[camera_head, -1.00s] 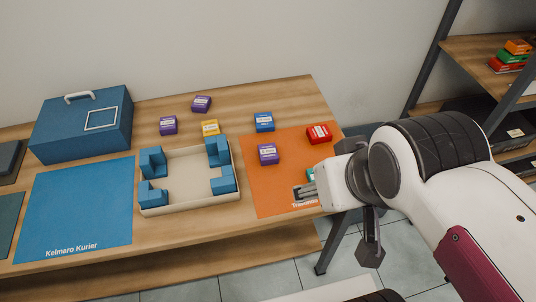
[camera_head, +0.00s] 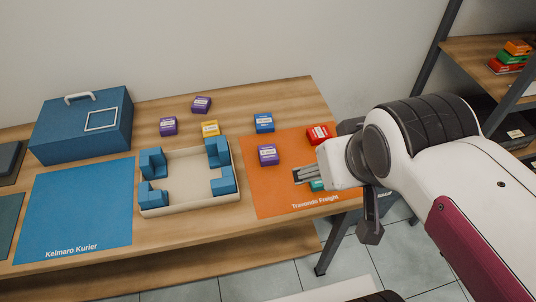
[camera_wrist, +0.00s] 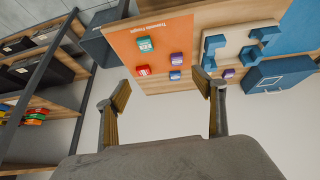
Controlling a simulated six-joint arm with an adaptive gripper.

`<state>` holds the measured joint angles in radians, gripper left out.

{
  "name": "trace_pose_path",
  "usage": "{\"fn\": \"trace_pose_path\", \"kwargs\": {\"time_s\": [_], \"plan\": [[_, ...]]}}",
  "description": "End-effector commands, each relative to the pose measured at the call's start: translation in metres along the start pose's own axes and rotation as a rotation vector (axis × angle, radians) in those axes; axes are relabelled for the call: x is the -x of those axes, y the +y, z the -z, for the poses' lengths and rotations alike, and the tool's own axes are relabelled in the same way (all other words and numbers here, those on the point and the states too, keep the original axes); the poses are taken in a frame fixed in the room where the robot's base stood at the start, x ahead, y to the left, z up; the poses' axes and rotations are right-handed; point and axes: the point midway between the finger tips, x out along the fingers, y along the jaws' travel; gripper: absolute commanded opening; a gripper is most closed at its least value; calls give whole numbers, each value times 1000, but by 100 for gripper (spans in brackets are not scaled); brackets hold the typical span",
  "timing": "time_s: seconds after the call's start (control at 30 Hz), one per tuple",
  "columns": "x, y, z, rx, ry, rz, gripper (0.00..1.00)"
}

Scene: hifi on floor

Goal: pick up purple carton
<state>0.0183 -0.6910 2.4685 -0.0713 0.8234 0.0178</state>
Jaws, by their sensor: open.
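Three purple cartons show in the head view. One purple carton (camera_head: 268,155) lies on the orange mat (camera_head: 266,198), one (camera_head: 168,125) lies behind the cream tray, and one (camera_head: 201,104) lies farther back on the wood. My gripper (camera_head: 303,175) is open and empty above the orange mat, to the right of and nearer than the mat's purple carton. In the wrist view, that purple carton (camera_wrist: 177,59) shows beyond the open fingers (camera_wrist: 161,88). Another purple carton (camera_wrist: 228,73) is partly behind the right finger.
A red carton (camera_head: 318,134) and a teal carton (camera_head: 317,185), partly hidden by my gripper, are on the orange mat. Blue (camera_head: 264,122) and yellow (camera_head: 210,128) cartons lie behind. The cream tray (camera_head: 190,207) with blue corner blocks stands left. A shelf (camera_head: 480,50) is at right.

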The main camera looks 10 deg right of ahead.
Motion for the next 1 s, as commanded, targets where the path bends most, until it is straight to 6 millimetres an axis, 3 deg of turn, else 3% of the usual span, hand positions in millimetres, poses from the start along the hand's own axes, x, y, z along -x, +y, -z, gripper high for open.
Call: {"fn": "trace_pose_path", "kwargs": {"time_s": [0.5,1.0], "plan": [[-32,71,142,128,219,-214,69],[-82,103,263,349,416,-273,69]]}}
